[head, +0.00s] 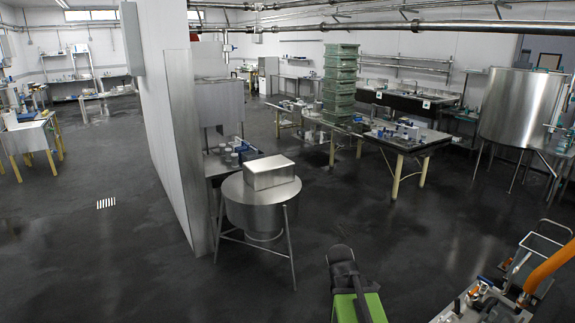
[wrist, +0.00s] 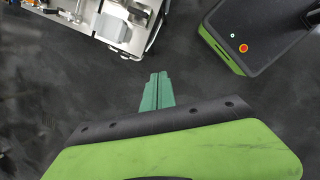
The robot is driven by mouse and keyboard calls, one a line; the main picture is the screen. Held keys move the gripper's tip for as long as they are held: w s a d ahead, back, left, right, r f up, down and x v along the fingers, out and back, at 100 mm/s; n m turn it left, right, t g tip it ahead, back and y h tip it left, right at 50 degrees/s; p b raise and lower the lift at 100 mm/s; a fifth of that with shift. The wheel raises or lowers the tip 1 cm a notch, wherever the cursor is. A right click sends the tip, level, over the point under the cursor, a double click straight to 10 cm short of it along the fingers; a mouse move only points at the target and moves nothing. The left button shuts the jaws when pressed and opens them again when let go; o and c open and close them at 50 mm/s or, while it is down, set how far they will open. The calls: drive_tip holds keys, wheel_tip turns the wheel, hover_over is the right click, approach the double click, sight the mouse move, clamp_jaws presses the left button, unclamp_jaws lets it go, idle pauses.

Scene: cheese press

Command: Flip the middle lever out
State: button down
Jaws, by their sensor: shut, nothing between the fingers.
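My gripper (wrist: 157,82) shows in the wrist view as two teal fingers pressed together, with nothing between them. It points toward the floor, right of and below a metal-topped bench or machine (wrist: 96,22) at the upper left, and does not touch it. Silver and dark parts lie on that top; I cannot make out which is the middle lever. In the head view, a metal-topped unit with small fittings (head: 482,303) is cut off at the lower right. My green and black arm reaches up from the bottom edge, left of it; the fingertips cannot be made out there.
A steel vat on legs (head: 262,205) stands left of my arm. A table (head: 440,143) with stacked green crates (head: 340,85) is farther back. A thick orange curved part (head: 550,264) and a hand cart (head: 540,240) are at the right. The dark floor between is clear.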

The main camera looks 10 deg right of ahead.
drive_tip(key=a+m+t+y, duration=0.1)
drive_tip(key=a+m+y, duration=0.2)
drive_tip(key=a+m, duration=0.8)
drive_tip(key=a, duration=0.4)
drive_tip(key=shift+w+a+f, duration=0.25)
drive_tip(key=shift+w+f, duration=0.1)
drive_tip(key=shift+w, duration=0.05)
drive_tip(key=c, duration=1.3)
unclamp_jaws()
drive_tip(key=shift+d+m, duration=0.1)
drive_tip(key=shift+m, duration=0.3)
drive_tip(key=s+d+m+g+h+b, duration=0.35)
drive_tip(key=d+m+h+b, duration=0.5)
drive_tip(key=d, duration=0.75)
drive_tip(key=s+d+m+g+h+b, duration=0.3)
drive_tip(key=s+d+m+b, duration=0.15)
drive_tip(key=d+m, duration=0.85)
drive_tip(key=s+d+f+m+g+y+b, duration=0.1)
drive_tip(key=s+d+f+m+g+b, duration=0.3)
drive_tip(key=s+d+b, duration=0.6)
drive_tip(key=s+d+f+m+g+y+b, duration=0.1)
drive_tip(key=s+d+f+m+g+b, duration=0.3)
drive_tip(key=s+d+b, duration=0.6)
drive_tip(key=shift+n+g, duration=0.35)
drive_tip(key=shift+n, duration=0.2)
drive_tip(key=x, duration=1.1)
drive_tip(key=d+f+x, duration=0.1)
drive_tip(key=x, duration=0.4)
drive_tip(key=shift+d, duration=0.1)
